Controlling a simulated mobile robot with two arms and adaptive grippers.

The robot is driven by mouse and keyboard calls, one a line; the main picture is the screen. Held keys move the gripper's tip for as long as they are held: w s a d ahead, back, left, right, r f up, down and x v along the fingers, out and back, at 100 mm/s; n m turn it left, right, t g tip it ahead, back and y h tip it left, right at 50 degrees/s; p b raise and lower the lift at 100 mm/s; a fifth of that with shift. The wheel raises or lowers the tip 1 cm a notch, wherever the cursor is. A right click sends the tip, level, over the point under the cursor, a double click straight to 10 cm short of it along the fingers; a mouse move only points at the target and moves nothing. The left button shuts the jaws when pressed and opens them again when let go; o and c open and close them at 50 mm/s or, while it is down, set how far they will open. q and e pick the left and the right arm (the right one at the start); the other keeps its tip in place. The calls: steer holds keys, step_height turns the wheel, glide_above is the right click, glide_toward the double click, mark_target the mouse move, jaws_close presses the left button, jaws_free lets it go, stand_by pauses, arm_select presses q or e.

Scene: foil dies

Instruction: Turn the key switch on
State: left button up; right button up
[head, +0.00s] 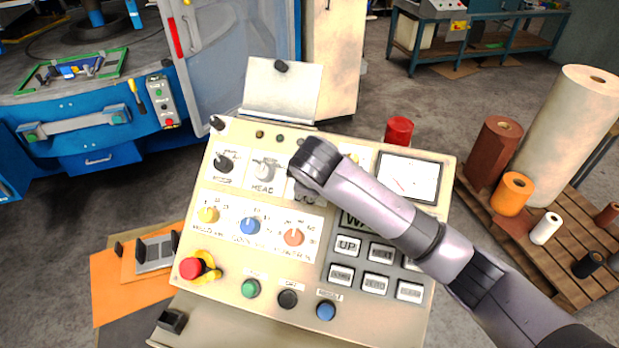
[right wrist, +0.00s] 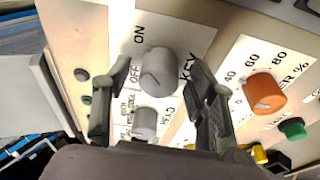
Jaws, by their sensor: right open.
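The key switch (right wrist: 158,68) is a light grey round knob on a white plate marked KEY, OFF and ON in the right wrist view. A short dark mark on its face lies on the OFF side, though its exact angle is hard to tell. My right gripper (right wrist: 160,84) is open, with one finger on each side of the knob and gaps showing. In the head view my right gripper (head: 305,193) is over the upper middle of the control panel (head: 212,250), and my arm hides the key switch. My left gripper is not in view.
A grey HEAD knob (head: 265,170) sits close to the left; it also shows in the right wrist view (right wrist: 145,122). An orange knob (head: 293,237), blue knob (head: 249,226) and red emergency button (head: 190,268) stick up from the panel. A red lamp (head: 399,130) stands behind.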

steer(key=v, duration=1.1)
steer(key=shift+s+r, duration=0.2)
steer(key=shift+r, duration=0.1)
steer(key=shift+f, duration=0.1)
